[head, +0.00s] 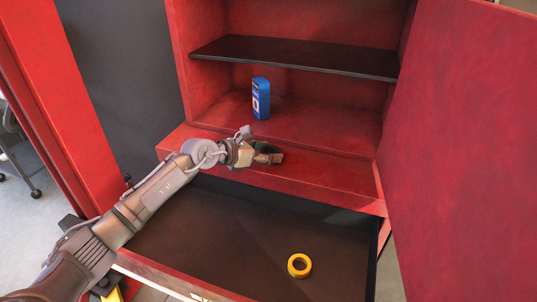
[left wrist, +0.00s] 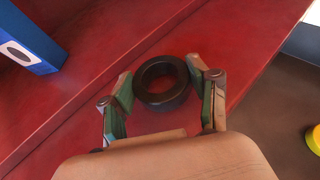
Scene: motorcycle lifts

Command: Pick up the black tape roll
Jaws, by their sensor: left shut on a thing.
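The black tape roll (left wrist: 165,100) is a dark ring between the two fingers of my left gripper (left wrist: 166,92) in the left wrist view. The fingers are shut on its opposite sides. In the head view my left gripper (head: 263,150) is at the red ledge at the front of the cabinet, and it mostly hides the roll there. I cannot tell whether the roll touches the ledge. My right gripper is in neither view.
A blue box (head: 261,98) stands on the red cabinet floor behind my gripper. A black shelf (head: 300,56) is above it. Below, an open dark drawer (head: 215,240) holds a yellow tape roll (head: 299,266). A red door (head: 460,150) stands on the right.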

